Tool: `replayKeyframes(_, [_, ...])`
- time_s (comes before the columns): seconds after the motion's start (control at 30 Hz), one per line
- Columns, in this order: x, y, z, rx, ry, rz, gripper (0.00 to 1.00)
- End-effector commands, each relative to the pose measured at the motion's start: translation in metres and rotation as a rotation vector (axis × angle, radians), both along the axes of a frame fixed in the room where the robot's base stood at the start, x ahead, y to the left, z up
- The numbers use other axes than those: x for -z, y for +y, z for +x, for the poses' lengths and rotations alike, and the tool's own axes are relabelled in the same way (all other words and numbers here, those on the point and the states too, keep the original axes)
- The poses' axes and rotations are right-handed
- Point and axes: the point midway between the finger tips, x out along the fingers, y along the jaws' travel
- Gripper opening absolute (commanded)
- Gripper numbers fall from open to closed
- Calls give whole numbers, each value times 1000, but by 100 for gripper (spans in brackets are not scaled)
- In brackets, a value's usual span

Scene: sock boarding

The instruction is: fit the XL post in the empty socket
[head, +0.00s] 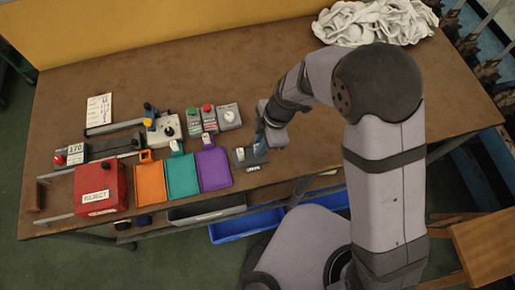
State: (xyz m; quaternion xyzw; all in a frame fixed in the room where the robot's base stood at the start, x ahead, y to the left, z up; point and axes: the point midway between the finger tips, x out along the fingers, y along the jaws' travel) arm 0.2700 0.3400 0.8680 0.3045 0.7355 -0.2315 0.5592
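My gripper (262,138) points down over a small grey block (243,160) with light posts or labels, right of the purple board. The gripper's fingers are small and dark here, and whether they are open or holding something cannot be told. A pale upright piece and a bluish piece show at the block; the gripper partly hides them. No XL marking can be read on any post. I cannot make out which socket is empty.
Orange (150,184), teal (182,177) and purple (214,170) boards lie left of the block. A red REJECT box (101,190) stands at the front left. Small control boxes (208,118) stand behind. White socks (374,21) are piled at the back right. The table's (440,105) right side is clear.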

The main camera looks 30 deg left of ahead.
Motion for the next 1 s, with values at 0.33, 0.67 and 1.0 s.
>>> replayKeyframes(0.33, [-1,0,0,0,-1,1,0])
replayKeyframes(0.67, [-30,1,1,-1,-5,5,0])
replayKeyframes(1.0, [-82,1,1,0,-3,4,0])
